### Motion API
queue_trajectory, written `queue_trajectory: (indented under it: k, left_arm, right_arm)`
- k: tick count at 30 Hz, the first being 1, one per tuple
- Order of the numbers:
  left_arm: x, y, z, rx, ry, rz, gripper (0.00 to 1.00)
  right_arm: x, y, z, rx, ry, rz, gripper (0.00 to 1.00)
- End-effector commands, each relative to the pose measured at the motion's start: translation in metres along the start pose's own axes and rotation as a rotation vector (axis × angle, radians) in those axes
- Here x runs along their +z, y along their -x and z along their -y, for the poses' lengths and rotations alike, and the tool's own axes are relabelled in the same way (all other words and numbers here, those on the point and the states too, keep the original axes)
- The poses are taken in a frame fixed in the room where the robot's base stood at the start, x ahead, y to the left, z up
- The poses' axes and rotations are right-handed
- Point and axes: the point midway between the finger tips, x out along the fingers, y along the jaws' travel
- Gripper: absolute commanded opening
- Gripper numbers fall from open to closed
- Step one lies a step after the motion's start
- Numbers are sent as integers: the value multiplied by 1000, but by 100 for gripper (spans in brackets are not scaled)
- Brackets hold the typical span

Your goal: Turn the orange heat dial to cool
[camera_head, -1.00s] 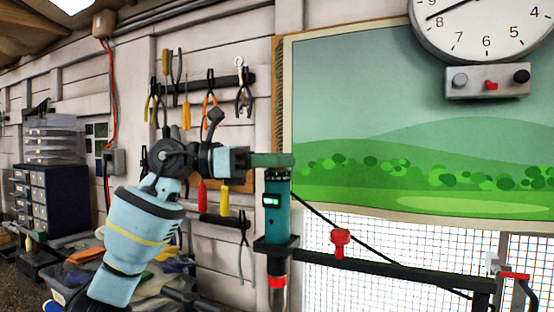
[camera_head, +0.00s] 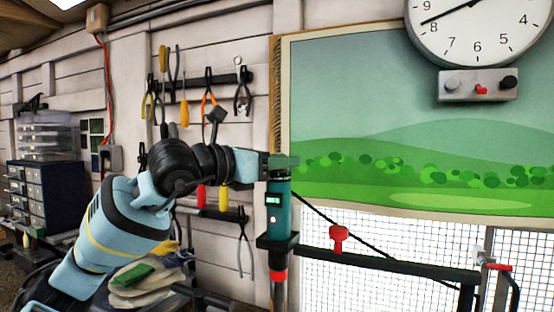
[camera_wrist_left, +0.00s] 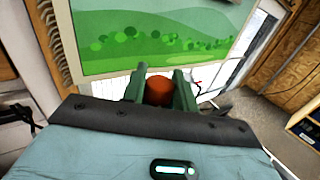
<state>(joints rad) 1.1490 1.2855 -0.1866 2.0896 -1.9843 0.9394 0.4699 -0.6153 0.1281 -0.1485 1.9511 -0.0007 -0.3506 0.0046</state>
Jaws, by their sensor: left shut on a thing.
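The teal heat tool (camera_head: 279,212) stands upright in a black holder (camera_head: 277,242) in the head view, with a lit green display and a small red light on its side. The orange heat dial (camera_wrist_left: 158,92) shows in the left wrist view, between the two green fingers. My left gripper (camera_head: 284,162) reaches in from the left over the top of the tool. In the left wrist view my left gripper (camera_wrist_left: 160,84) is shut on the dial, a finger on each side. The dial is hidden by the fingers in the head view. My right gripper is not in view.
A black rail (camera_head: 385,264) with a red knob (camera_head: 339,238) runs right from the holder. Pliers and screwdrivers hang on the wall rack (camera_head: 205,82) behind my arm. A clock (camera_head: 478,30) and a grey box (camera_head: 478,85) with knobs are at the upper right.

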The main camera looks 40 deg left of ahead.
Motion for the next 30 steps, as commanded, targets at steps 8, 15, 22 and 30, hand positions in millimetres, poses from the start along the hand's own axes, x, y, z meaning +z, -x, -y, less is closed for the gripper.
queue_trajectory:
  k: [8,15,22,30]
  left_arm:
    - [0,0,0,11,0,0,6]
    - [0,0,0,10,0,0,34]
    - [0,0,0,10,1,-1,50]
    - [-2,2,-1,11,1,-4,50]
  right_arm:
    - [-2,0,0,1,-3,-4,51]
    - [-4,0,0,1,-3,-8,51]
    - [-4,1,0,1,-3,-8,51]
    - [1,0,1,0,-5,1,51]
